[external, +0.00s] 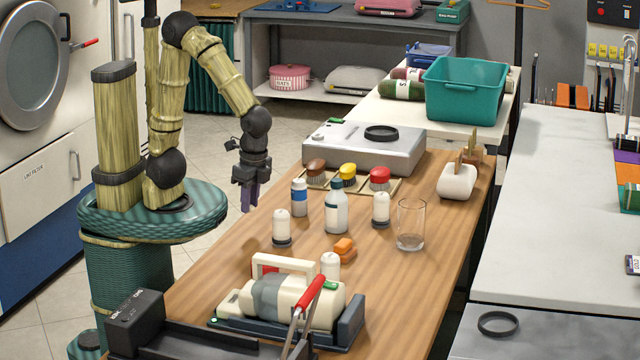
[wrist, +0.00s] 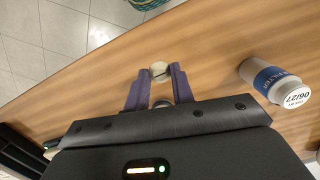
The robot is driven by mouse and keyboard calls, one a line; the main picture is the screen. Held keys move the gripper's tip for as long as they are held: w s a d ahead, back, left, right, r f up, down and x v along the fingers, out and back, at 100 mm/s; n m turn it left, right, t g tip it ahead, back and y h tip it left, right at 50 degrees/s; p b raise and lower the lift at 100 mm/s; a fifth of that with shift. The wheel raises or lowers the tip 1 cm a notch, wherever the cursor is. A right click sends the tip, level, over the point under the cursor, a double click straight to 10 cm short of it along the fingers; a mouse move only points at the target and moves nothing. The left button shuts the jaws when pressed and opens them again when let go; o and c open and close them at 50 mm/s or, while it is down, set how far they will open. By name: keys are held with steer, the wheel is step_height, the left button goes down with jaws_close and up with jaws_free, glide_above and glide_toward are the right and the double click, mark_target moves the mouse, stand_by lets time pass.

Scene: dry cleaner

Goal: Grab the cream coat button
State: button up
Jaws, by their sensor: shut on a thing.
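My gripper (external: 249,203) points down at the left edge of the wooden table, with purple fingers. In the wrist view the two purple fingers of my gripper (wrist: 158,76) are shut on a small round cream thing, the cream coat button (wrist: 159,69), held between the fingertips. A dark line crosses the button. In the external view the button cannot be made out. How high it is above the table top is hard to tell. A small pale and dark round thing (wrist: 162,103) shows partly between the finger bases; I cannot tell what it is.
A white bottle with a blue band (external: 299,197) stands right of my gripper; it also shows in the wrist view (wrist: 268,79). Several more bottles, a glass (external: 411,225) and a clamp press (external: 290,303) stand on the wooden table (external: 390,290). The table's left edge is close.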

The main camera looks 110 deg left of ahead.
mark_target(251, 206)
step_height(251, 206, up, 4)
steer(key=shift+r+p, duration=0.2)
steer(key=shift+p, duration=0.2)
stand_by(0.3)
